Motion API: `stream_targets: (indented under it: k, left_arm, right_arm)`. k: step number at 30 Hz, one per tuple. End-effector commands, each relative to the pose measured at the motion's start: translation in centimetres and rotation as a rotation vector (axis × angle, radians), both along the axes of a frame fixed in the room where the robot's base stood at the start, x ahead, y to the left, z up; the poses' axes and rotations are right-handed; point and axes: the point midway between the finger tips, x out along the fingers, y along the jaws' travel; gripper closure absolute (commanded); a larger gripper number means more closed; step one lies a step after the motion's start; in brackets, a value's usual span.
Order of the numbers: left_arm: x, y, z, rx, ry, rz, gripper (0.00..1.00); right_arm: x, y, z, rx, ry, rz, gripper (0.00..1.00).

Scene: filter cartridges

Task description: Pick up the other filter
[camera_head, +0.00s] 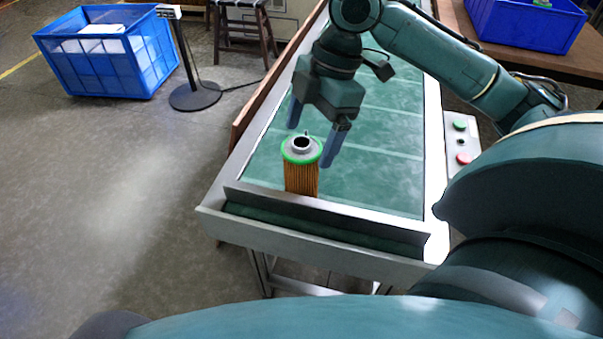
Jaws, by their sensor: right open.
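One filter (301,176) stands upright on the green conveyor belt (385,185), close to its near end. It has a pleated orange-brown body, a green top rim and a grey collar with a dark hole. My right gripper (312,140) is open and points down, just above and behind the filter. Its blue fingers are apart, with nothing visible between them. The filter's lower end is partly hidden by the metal end plate (325,210). My left gripper is not in view.
A control box (461,142) with green and red buttons is on the belt's right side. A blue crate (108,52) with white contents stands on the floor at left, beside a black-based stand (195,96). Another blue crate (527,22) is on the table at upper right.

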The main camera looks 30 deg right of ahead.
Motion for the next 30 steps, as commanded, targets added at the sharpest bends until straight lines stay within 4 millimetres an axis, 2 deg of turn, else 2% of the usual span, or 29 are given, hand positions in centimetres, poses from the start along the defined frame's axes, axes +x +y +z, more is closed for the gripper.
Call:
stream_targets:
  k: [4,12,21,30]
  left_arm:
    - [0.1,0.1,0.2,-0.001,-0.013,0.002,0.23]
    - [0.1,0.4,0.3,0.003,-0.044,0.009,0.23]
    - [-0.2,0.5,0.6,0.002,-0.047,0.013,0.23]
    - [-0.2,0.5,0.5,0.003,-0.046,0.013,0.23]
  right_arm:
    - [0.0,0.5,-1.1,0.002,0.001,0.002,0.15]
    - [0.2,2.0,-4.6,0.001,0.002,0.002,0.15]
    - [0.3,2.2,-5.1,0.001,-0.001,0.001,0.15]
    - [0.3,2.1,-5.1,0.001,-0.001,0.001,0.38]
